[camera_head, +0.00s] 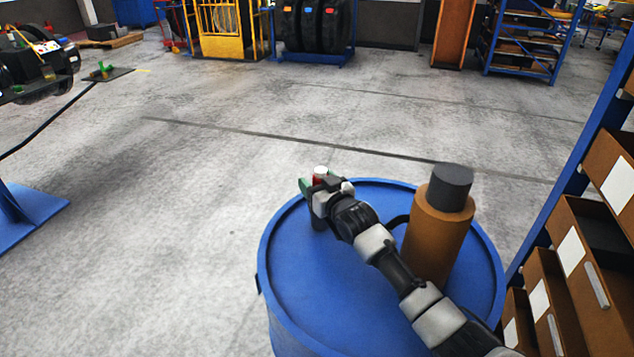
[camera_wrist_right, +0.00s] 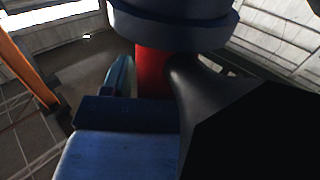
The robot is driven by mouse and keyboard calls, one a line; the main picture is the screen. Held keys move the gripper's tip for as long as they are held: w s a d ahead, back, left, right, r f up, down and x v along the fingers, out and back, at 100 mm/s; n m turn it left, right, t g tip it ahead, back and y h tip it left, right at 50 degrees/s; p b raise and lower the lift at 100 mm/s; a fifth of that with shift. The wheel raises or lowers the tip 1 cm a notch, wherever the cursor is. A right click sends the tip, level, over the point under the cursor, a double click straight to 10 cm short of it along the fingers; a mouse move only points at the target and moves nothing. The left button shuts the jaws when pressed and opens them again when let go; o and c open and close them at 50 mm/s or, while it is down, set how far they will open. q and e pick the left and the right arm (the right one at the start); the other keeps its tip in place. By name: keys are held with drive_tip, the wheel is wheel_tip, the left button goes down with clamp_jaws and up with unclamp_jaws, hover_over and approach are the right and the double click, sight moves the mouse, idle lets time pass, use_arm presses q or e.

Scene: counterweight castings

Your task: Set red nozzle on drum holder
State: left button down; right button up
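The red nozzle (camera_head: 318,180) has a pale top and shows between the fingers of my right gripper (camera_head: 322,188) at the left part of the blue drum's top. In the right wrist view the red nozzle (camera_wrist_right: 153,75) shows with a finger close on each side, and the right gripper (camera_wrist_right: 150,85) looks shut on it. A dark grey round part (camera_head: 318,225) is straight below the gripper; it seems to be the blue-grey collar at the top of the wrist view. I cannot tell whether it is the holder or part of the nozzle. My left gripper is not in view.
The blue drum (camera_head: 330,290) has a raised rim. A brown cylinder with a dark grey top (camera_head: 436,235) stands on it, close to my right arm. A blue rack with brown bins (camera_head: 580,250) is at the right. Open floor lies to the left.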

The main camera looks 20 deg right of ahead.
drive_tip(key=shift+o, duration=0.5)
drive_tip(key=shift+f, duration=0.15)
drive_tip(key=shift+s, duration=0.25)
drive_tip(key=b+v, duration=0.1)
drive_tip(key=v, duration=0.9)
drive_tip(key=shift+s+b, duration=0.2)
drive_tip(key=shift+b, duration=0.2)
